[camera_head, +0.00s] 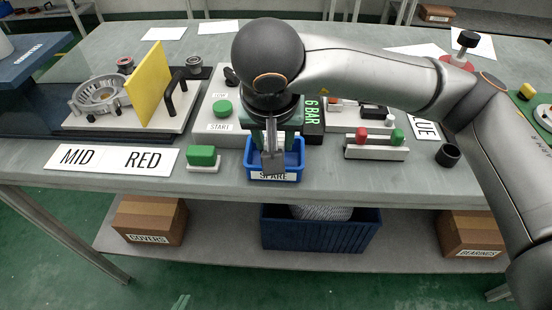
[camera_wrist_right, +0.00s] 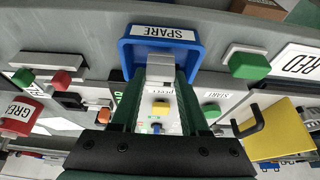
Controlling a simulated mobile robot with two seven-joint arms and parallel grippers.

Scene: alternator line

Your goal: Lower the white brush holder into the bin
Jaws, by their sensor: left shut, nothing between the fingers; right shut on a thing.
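The white brush holder, pale grey here, is a small upright block (camera_wrist_right: 160,68). It is between the fingertips of my right gripper (camera_wrist_right: 160,85), which is shut on it. In the head view the holder (camera_head: 272,158) hangs below the right gripper (camera_head: 273,132) and overlaps the blue bin (camera_head: 298,165) labelled SPARE. The bin also shows in the right wrist view (camera_wrist_right: 126,60), with the holder's end across its opening. I cannot tell how far inside it is. My left gripper (camera_head: 181,301) shows only as green tips at the bottom edge, shut and empty, away from the bin.
A green block on a white base (camera_head: 203,157) stands left of the bin. A white rack with red and green pieces (camera_head: 376,150) stands right. The START panel (camera_head: 220,127) is behind. A yellow plate (camera_head: 152,85) and black cup (camera_head: 448,155) are farther out.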

